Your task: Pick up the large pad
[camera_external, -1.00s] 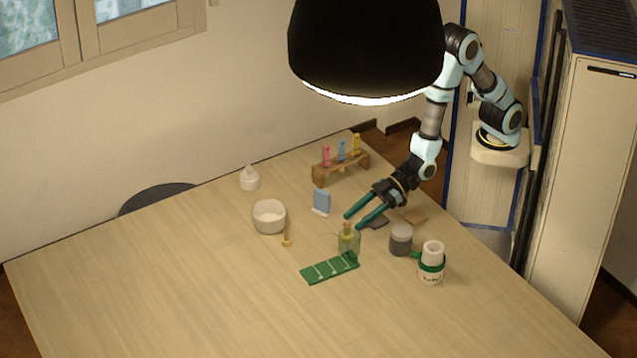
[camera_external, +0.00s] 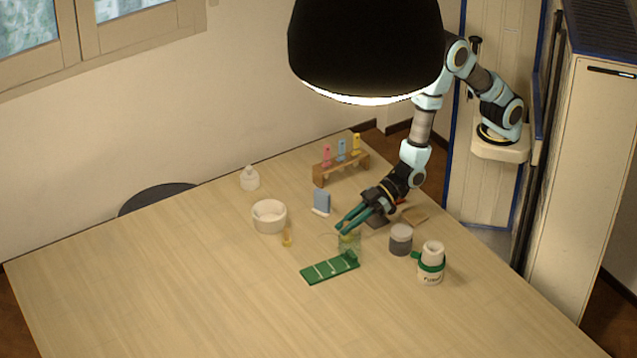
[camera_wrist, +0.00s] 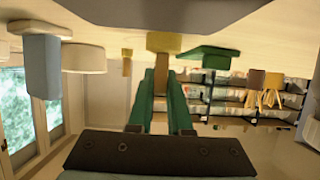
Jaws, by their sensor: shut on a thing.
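The large pad (camera_wrist: 165,42) has a broad tan-yellow head and a slimmer brown handle. In the wrist view, which shows the table upside down, the head is near the tabletop and the handle runs between the two teal fingers. My gripper (camera_external: 344,229) is shut on that handle; it shows in the wrist view too (camera_wrist: 160,95). In the external view the fingers cover much of the pad, at a see-through greenish jar (camera_external: 349,246). I cannot tell whether the pad is clear of the table.
A small yellow pad (camera_external: 287,239), white bowl (camera_external: 269,217) and blue block (camera_external: 321,201) stand left. A wooden rack (camera_external: 341,168) is behind. The table's front left is clear.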

